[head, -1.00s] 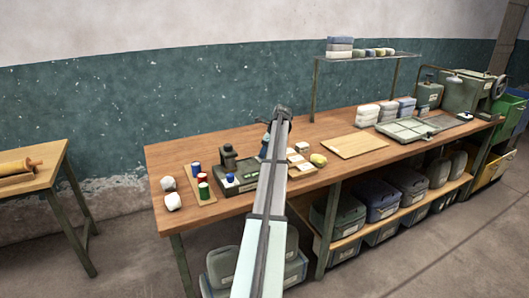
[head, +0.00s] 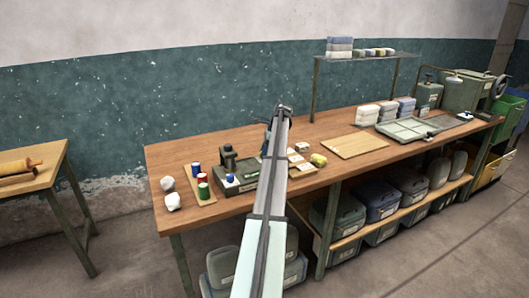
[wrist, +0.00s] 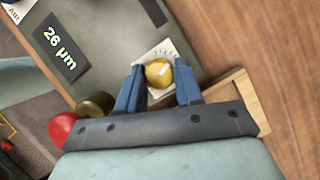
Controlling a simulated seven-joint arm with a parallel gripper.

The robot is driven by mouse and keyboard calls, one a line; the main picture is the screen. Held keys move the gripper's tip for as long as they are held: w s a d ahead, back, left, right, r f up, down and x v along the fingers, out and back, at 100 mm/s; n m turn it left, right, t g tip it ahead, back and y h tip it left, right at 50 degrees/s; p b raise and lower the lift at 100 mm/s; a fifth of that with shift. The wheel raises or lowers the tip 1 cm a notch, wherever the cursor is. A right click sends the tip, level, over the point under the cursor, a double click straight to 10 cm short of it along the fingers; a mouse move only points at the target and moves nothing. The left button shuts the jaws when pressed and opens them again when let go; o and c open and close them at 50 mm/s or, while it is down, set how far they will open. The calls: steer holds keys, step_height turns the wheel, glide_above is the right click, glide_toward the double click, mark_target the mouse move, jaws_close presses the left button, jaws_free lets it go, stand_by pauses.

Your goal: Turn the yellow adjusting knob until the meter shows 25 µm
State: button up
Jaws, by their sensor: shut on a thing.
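The yellow adjusting knob (wrist: 158,73) sits on a white dial plate with tick marks (wrist: 167,50) in the wrist view. My gripper (wrist: 160,84) has its blue fingers on either side of the knob and is shut on it. The meter display (wrist: 61,48) reads 26 µm, on the grey-green device body (wrist: 110,30). In the head view the device (head: 215,187) stands on the workbench, and my arm hides the knob and most of the gripper.
In the wrist view, a red ball-shaped part (wrist: 63,128) and a brass knob (wrist: 95,104) lie left of the gripper, and a wooden tray edge (wrist: 246,92) lies right. Coloured spools (head: 202,180) and white lumps (head: 172,201) stand left on the workbench (head: 170,153).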

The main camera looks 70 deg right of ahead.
steer(key=shift+n, duration=0.7)
steer(key=o, duration=1)
steer(key=v, duration=1.4)
steer(key=shift+w+d, duration=0.2)
steer(key=shift+d, duration=0.1)
steer(key=shift+f, duration=0.1)
